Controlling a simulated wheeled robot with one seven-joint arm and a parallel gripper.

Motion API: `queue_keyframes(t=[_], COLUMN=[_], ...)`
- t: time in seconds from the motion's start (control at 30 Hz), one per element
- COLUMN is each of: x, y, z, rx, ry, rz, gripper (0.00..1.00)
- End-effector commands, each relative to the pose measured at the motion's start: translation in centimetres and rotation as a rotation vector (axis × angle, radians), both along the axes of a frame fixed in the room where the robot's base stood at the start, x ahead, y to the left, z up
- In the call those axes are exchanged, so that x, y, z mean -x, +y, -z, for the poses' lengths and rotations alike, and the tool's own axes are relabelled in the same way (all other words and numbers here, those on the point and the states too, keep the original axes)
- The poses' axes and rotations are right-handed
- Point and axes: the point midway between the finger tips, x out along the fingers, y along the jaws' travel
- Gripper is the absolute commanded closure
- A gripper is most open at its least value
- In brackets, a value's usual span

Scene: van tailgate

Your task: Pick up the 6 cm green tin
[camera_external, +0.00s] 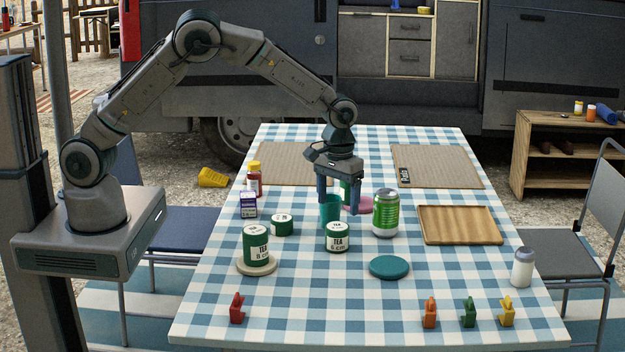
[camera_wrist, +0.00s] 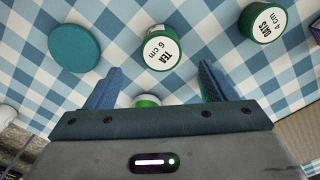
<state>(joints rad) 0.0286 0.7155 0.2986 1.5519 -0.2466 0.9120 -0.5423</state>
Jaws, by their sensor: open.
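The 6 cm green tin (camera_external: 337,238) stands upright on the checked tablecloth. In the wrist view its white lid (camera_wrist: 160,47) reads "TEA 6 cm", ahead of the fingertips. My gripper (camera_external: 339,209) is open, pointing down above and behind this tin, apart from it. Its two fingers also show in the wrist view (camera_wrist: 160,82), with a partly hidden green and white object (camera_wrist: 147,100) between them in the picture. A shorter green tin (camera_external: 282,225), marked "OATS 4 cm" in the wrist view (camera_wrist: 262,20), stands to the left. A taller green tin (camera_external: 256,245) stands on a pale coaster.
A teal cup (camera_external: 330,212) stands close by the left finger. A green can (camera_external: 386,213) stands right of the 6 cm tin. A teal disc (camera_external: 389,267) lies front right, a wooden tray (camera_external: 460,208) farther right. Several small coloured clips line the front edge.

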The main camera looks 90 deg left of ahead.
Motion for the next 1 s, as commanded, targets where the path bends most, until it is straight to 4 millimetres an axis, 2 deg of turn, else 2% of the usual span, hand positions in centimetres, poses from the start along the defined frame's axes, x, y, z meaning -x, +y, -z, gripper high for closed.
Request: queue_keyframes(t=[0.03,0.13,0.43,0.7,1.0], x=[0.1,0.1,0.1,0.1,0.0], y=[0.0,0.0,0.1,0.2,0.2], z=[1.1,2.8,5.2,8.9,9.5], rx=[0.000,0.000,0.000,0.000,0.000], ry=[0.004,0.004,0.001,0.001,-0.001], rz=[-0.001,0.001,0.000,0.002,0.001], gripper=[0.23,0.23,0.23,0.23,0.23])
